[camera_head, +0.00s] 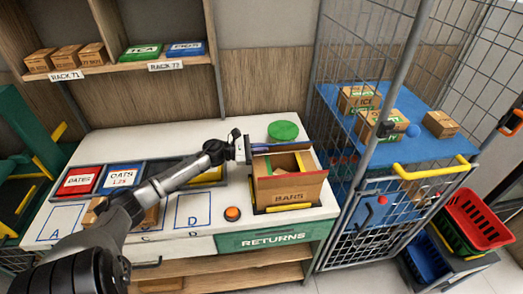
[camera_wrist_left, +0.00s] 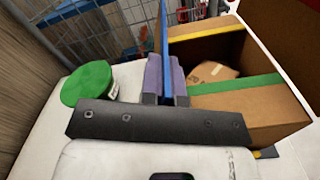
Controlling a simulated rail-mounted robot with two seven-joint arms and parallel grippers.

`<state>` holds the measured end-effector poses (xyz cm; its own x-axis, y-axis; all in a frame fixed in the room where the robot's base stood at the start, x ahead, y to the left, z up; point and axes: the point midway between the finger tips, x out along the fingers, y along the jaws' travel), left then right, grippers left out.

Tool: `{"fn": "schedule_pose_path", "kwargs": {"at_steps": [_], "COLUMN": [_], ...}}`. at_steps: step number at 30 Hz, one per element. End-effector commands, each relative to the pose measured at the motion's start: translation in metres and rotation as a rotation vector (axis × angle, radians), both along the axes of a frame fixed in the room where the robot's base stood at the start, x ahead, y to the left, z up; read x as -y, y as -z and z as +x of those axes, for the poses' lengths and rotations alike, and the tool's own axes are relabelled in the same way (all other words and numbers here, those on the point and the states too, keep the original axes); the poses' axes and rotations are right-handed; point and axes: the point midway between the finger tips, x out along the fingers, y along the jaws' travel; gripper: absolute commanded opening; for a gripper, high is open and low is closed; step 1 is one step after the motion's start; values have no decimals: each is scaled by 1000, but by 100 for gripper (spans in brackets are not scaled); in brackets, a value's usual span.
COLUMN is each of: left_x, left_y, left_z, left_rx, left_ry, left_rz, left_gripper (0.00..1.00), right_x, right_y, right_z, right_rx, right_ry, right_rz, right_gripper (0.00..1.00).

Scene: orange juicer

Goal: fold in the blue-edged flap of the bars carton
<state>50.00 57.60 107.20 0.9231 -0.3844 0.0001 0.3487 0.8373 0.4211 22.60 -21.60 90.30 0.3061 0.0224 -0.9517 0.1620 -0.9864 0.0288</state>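The bars carton (camera_head: 287,193) stands open on the white counter, its BARS label facing the front. Its blue-edged flap (camera_head: 276,148) is at the back side, raised rather than lying over the opening. In the left wrist view the blue edge (camera_wrist_left: 164,28) runs between the two finger pads of my left gripper (camera_wrist_left: 166,82), which are closed on it. My left gripper (camera_head: 246,150) reaches the carton's back left corner from the left. Yellow, green and red edges also show around the opening. A brown item (camera_wrist_left: 211,73) lies inside. My right gripper is not in view.
A green round lid or tub (camera_head: 283,130) stands behind the carton. A wire cage with a blue shelf (camera_head: 400,146) stands close on the right.

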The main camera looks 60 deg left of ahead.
Motion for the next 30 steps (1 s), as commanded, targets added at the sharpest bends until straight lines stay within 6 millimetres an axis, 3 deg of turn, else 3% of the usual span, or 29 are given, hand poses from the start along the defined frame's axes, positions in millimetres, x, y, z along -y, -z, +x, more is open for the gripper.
{"fn": "schedule_pose_path", "kwargs": {"at_steps": [12,21,30], "left_x": [0,0,-1], "left_y": [0,0,1], "left_z": [0,0,-3], "left_rx": [2,2,1], "left_ry": [0,0,0], "left_rz": [7,7,6], "left_gripper": [0,29,29], "right_x": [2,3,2], "right_y": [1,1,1], "right_z": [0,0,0], "right_rx": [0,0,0], "right_ry": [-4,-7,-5], "right_rz": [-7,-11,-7], "right_gripper": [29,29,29]}}
